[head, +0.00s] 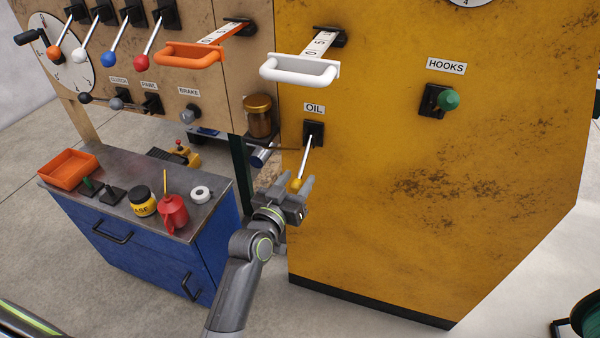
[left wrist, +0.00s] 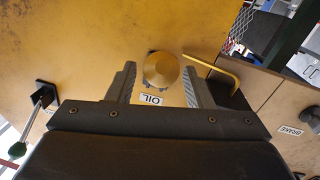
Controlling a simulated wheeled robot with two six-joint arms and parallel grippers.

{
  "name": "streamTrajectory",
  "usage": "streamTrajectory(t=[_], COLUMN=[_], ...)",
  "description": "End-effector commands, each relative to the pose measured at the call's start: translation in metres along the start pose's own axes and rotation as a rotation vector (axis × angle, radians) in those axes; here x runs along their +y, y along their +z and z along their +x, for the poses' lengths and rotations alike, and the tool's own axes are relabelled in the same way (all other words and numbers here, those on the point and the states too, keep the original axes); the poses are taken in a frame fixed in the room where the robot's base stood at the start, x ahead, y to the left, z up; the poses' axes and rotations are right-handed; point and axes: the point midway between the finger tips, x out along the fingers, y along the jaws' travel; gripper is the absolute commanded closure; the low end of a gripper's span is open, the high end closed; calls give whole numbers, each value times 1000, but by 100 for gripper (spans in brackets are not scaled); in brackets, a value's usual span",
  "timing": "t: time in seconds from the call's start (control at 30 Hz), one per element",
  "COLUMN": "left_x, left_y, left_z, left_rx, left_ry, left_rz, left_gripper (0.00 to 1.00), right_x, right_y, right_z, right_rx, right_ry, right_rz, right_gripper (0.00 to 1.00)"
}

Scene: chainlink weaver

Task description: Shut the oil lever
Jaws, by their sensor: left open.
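The oil lever has a black base (head: 313,130) on the yellow cabinet under the OIL label (head: 314,108). Its pale rod (head: 306,156) slants down and outward to a yellow knob (head: 295,186). My left gripper (head: 297,182) is at the knob, with its fingers open on either side. In the left wrist view the round golden knob (left wrist: 162,70) lies between the two open fingers (left wrist: 160,82), with a visible gap at each side. The OIL label appears upside down (left wrist: 152,99) there. The right gripper is not in view.
An orange handle (head: 190,56) and a white handle (head: 300,68) stick out above. A green-knobbed HOOKS lever (head: 448,100) is to the right. A blue cabinet (head: 150,245) with a red oil can (head: 173,212) stands at left. An amber jar (head: 258,115) is near the lever.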

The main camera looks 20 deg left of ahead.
Motion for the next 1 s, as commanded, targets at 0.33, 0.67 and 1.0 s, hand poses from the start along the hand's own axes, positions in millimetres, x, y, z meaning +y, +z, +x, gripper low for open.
streamTrajectory(t=[0.33,0.67,1.0], left_x=[0,0,0], left_y=[0,0,0], left_z=[23,23,23], left_rx=[0,0,0], left_ry=[0,-1,-1], left_rz=[0,0,0], left_gripper=[53,66,100], right_x=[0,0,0], right_y=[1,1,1], right_z=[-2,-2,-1], right_rx=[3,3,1], right_ry=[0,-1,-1], right_rz=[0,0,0], right_gripper=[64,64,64])
